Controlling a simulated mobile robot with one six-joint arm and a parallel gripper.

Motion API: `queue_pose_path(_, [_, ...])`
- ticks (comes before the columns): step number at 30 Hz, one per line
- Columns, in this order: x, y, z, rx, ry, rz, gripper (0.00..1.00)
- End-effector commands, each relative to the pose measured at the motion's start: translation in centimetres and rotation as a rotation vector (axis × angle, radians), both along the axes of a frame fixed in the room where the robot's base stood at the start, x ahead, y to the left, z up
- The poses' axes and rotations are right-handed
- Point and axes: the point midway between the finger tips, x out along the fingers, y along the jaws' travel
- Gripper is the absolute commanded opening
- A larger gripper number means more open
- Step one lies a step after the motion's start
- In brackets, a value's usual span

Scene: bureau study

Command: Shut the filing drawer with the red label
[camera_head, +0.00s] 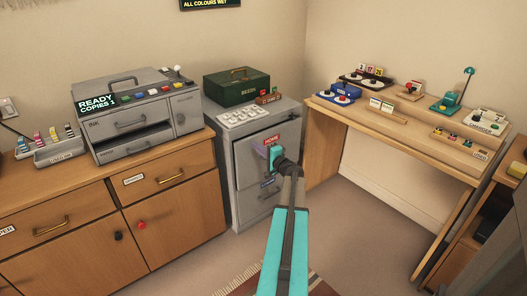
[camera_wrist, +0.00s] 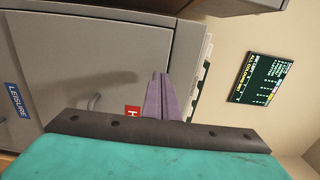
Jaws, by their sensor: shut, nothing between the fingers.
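The grey filing cabinet (camera_head: 243,166) stands in the middle of the head view. Its upper drawer bears a red label (camera_head: 271,139), which also shows partly in the wrist view (camera_wrist: 132,110), beside my fingers. My wrist hides part of the front.
A lower drawer has a blue label (camera_wrist: 15,100). A wooden sideboard (camera_head: 170,235) stands left, a wooden desk (camera_head: 400,128) right. Floor is open in front of the desk.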

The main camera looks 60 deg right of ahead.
Motion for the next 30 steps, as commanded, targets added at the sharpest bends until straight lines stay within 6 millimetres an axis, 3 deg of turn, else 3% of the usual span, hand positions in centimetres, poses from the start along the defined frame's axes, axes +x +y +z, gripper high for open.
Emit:
queue_pose_path(7, [2.2,-0.8,0.0,-0.001,0.000,0.000,0.00])
queue_pose_path(23, [2.7,-0.9,0.0,0.000,0.000,-0.001,0.00])
queue_pose_path(30, [4.1,-1.5,-0.3,0.000,0.000,-0.001,0.00])
